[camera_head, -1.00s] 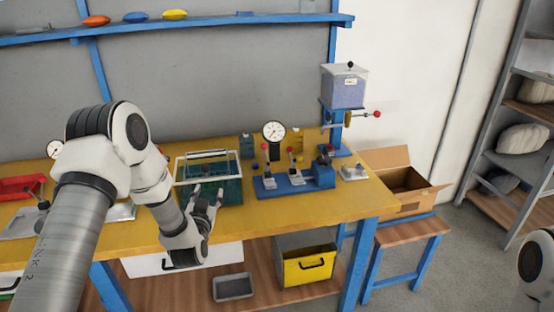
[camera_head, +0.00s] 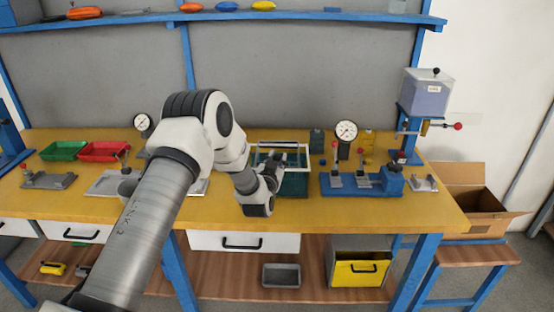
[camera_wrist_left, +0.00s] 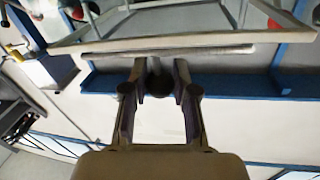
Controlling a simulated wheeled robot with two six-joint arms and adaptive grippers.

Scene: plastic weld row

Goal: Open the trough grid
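The dark green trough (camera_head: 294,185) sits on the yellow workbench, with the pale-framed grid (camera_head: 296,145) over it. My left gripper (camera_head: 271,168) is at the trough's front left, overlapping it in the head view. In the left wrist view, the gripper's two fingers (camera_wrist_left: 160,72) are apart. Their tips lie close to a pale bar (camera_wrist_left: 215,50) below the grid's pale frame (camera_wrist_left: 190,40). Whether they touch the bar is unclear. A dark round shape shows between the fingers. My left gripper hides part of the trough. My right gripper is out of view.
A blue fixture (camera_head: 361,183) and a dial gauge (camera_head: 346,131) stand right of the trough. Green (camera_head: 63,150) and red (camera_head: 104,151) trays lie at the left. A hopper (camera_head: 426,94) stands at the right end. The yellow bench front (camera_head: 330,214) is clear.

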